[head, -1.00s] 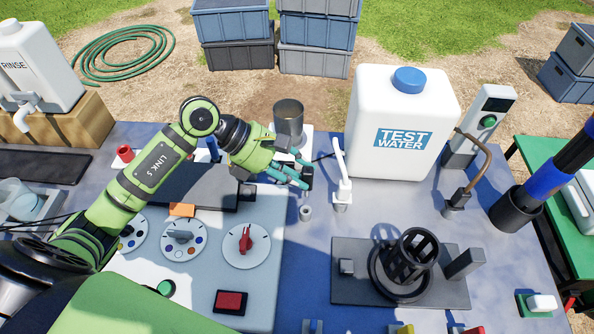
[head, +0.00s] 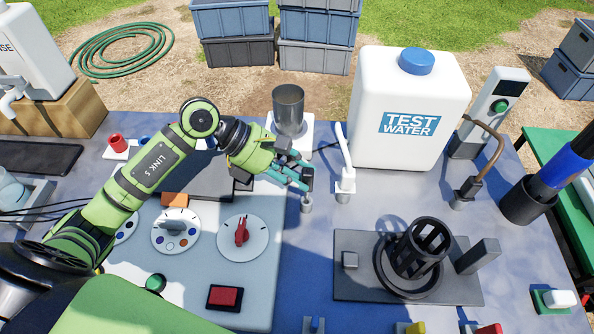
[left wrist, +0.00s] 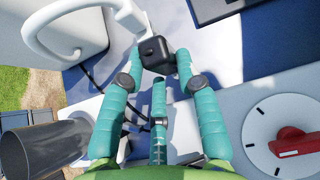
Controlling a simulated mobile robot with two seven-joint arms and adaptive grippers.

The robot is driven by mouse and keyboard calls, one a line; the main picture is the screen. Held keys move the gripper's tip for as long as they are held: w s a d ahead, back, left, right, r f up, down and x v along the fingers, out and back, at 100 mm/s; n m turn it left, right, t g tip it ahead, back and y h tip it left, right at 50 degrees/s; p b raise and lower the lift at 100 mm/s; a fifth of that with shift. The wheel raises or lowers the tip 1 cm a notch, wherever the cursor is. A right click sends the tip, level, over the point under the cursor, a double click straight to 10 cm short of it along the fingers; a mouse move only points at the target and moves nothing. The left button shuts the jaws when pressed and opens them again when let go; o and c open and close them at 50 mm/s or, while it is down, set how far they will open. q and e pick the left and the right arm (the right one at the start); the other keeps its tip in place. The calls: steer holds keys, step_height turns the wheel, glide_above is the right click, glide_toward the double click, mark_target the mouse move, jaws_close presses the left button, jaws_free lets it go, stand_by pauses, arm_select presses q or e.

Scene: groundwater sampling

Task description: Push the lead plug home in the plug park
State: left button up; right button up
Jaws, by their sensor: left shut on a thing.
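My left gripper (head: 305,180) is shut on the black lead plug (head: 308,173), just right of the white control panel. In the left wrist view the plug (left wrist: 154,50) shows as a dark block between the teal fingertips. The plug park (head: 306,205) looks to be the small grey upright socket on the blue table, directly below the plug. The plug appears upright at the socket's top. I cannot tell how deep it sits, as the fingers and plug hide the socket's mouth. My right gripper is not in view.
A white spout (head: 345,170) stands close right of the plug, with the test water container (head: 410,110) behind it. A metal cup (head: 289,108) stands behind the gripper. A red-knob dial (head: 242,238) is at the left. A black basket fixture (head: 418,250) stands at front right.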

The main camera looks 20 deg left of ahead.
arm_select(q)
steer(key=shift+b, duration=0.75)
stand_by(1.2)
stand_by(0.5)
steer(key=shift+f+b, duration=2.2)
steer(key=shift+b, duration=0.35)
steer(key=o, duration=1.1)
